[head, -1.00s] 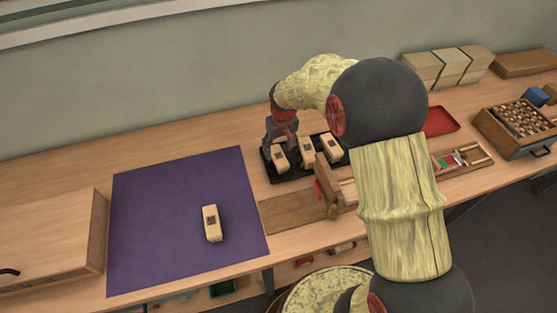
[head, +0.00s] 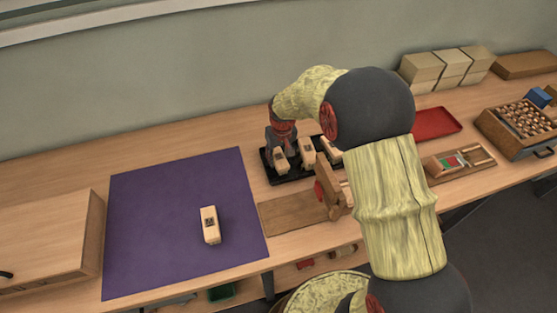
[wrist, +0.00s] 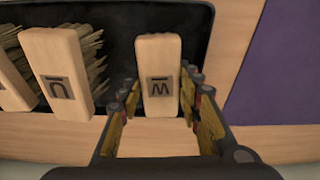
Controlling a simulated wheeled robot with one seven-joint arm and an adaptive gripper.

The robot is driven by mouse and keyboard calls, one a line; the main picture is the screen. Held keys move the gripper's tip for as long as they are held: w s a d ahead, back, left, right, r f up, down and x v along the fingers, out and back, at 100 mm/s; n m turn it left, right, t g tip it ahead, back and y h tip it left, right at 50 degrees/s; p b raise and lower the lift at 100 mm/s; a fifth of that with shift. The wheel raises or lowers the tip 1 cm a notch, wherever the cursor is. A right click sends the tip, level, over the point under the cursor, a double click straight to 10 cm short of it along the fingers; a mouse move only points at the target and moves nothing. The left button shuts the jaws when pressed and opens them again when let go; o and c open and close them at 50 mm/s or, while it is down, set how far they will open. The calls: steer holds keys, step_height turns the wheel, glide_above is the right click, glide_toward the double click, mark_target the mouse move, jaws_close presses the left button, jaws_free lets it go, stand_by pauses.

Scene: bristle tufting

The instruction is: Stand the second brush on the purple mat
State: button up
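One pale wooden brush (head: 210,225) with a dark mark is on the purple mat (head: 150,250), near the mat's right side. The black tray (head: 288,180) right of the mat holds several similar brushes. My gripper (wrist: 158,95) is at the tray's mat-side end, its fingers on either side of the end brush (wrist: 157,60), which bears a W-like mark. The fingers look open, with narrow gaps beside the block; contact is not clear. A second tray brush (wrist: 58,75) with a U-like mark and visible bristles stands beside it. My arm partly hides the tray in the head view.
A wooden fixture (head: 328,190) stands in front of the tray. A wooden box (head: 50,240) is left of the mat. A red tray (head: 437,123), a small parts tray (head: 460,162) and a crate (head: 520,130) are at the right. Most of the mat is clear.

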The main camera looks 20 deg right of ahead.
steer(key=c, duration=0.8)
steer(key=shift+r, duration=0.1)
